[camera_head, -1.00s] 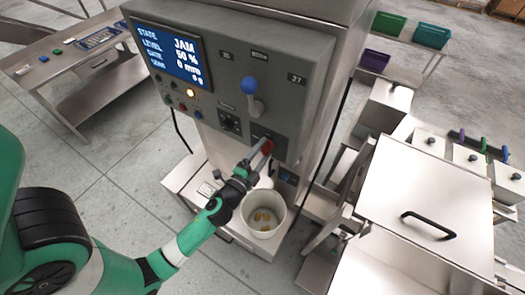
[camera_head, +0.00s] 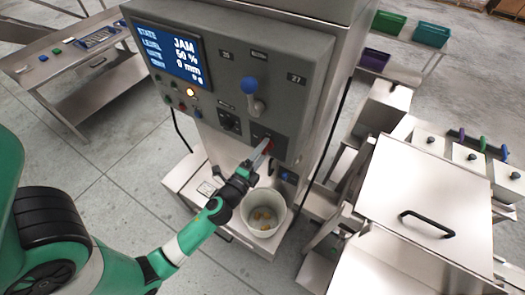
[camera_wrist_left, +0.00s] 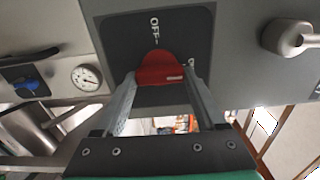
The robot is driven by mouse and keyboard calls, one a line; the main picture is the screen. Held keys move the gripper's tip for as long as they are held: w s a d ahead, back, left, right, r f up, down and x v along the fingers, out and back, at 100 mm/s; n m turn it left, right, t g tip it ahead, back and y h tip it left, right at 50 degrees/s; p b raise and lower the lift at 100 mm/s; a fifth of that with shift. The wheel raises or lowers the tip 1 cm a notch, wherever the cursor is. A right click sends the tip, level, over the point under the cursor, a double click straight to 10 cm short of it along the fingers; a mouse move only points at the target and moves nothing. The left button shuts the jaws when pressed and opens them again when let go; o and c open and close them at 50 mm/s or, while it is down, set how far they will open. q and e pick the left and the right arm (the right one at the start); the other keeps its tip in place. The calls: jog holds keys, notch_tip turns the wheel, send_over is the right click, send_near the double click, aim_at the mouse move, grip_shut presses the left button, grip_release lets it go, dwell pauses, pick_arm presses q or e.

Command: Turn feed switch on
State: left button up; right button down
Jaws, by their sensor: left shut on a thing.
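The feed switch is a red rotary knob (camera_wrist_left: 160,68) on a dark plate marked OFF on the grey machine panel. In the head view the knob (camera_head: 268,146) is mostly hidden behind my left gripper (camera_head: 262,149). In the left wrist view my left gripper's fingers (camera_wrist_left: 160,85) stand on either side of the knob, shut on it. A white mark shows near the knob's lower right edge. The rest of the plate's lettering is covered. The display (camera_head: 171,54) reads JAM. My right gripper is in neither view.
A white bucket (camera_head: 279,220) with some yellowish pieces stands below the gripper. A steel hopper with a black handle (camera_head: 428,223) is to the right.

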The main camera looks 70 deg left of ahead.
pick_arm(q)
jog(key=o, duration=1.3)
jog(key=shift+s+d+f, duration=0.1)
jog(key=shift+s+d, duration=0.1)
jog(key=shift+s, duration=0.05)
jog(key=b+v, duration=0.5)
jog(key=v, duration=0.6)
